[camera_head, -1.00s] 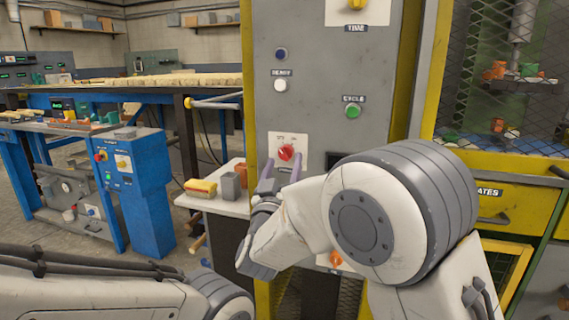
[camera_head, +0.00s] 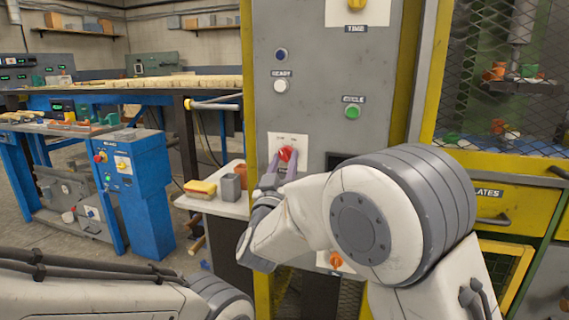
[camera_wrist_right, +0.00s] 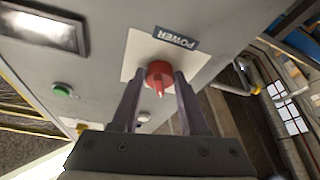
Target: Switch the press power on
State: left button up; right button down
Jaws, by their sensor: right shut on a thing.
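The power switch is a red rotary knob (camera_head: 286,153) on a pale plate (camera_head: 303,140) on the grey press panel. In the right wrist view, the red knob (camera_wrist_right: 160,76) has a pale pointer mark, and the plate beside it carries a "POWER" label (camera_wrist_right: 176,40). My right gripper (camera_head: 283,163) reaches the knob from below, and in the right wrist view its fingers (camera_wrist_right: 160,84) are on either side of the knob, shut on it. My left arm (camera_head: 90,285) shows at the lower left, but its gripper is out of view.
A green cycle button (camera_head: 352,112), a white ready lamp (camera_head: 281,86) and a yellow time knob (camera_head: 356,4) are on the same panel. An orange knob (camera_head: 336,260) sits lower. A small shelf (camera_head: 225,207) with a sponge and blocks stands left of the panel.

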jog(key=m+h+b, duration=0.1)
jog(key=m, duration=0.1)
jog(key=m+h+b, duration=0.1)
jog(key=shift+a+f+m, duration=0.15)
jog(key=shift+f+m, duration=0.05)
jog(key=shift+m, duration=0.2)
jog(key=m+g+h+b, duration=0.1)
jog(key=m+h, duration=0.1)
jog(key=m, duration=0.2)
jog(key=shift+w+a, duration=0.1)
jog(key=shift+a, duration=0.05)
jog(key=m+h, duration=0.1)
jog(key=m, duration=0.1)
jog(key=m+g+b, duration=0.1)
jog(key=shift+a+r+m+g+h, duration=0.1)
jog(key=shift+m+g+h, duration=0.2)
jog(key=shift+m+h, duration=0.1)
jog(key=shift+a+r+m+g+h, duration=0.1)
jog(key=shift+m+g+h, duration=0.3)
jog(key=shift+m, duration=0.8)
jog(key=shift+a+r+m+g+h, duration=0.1)
jog(key=shift+m+g+h, duration=0.3)
jog(key=shift+m, duration=0.8)
jog(key=shift+c, duration=2.1)
grip_release()
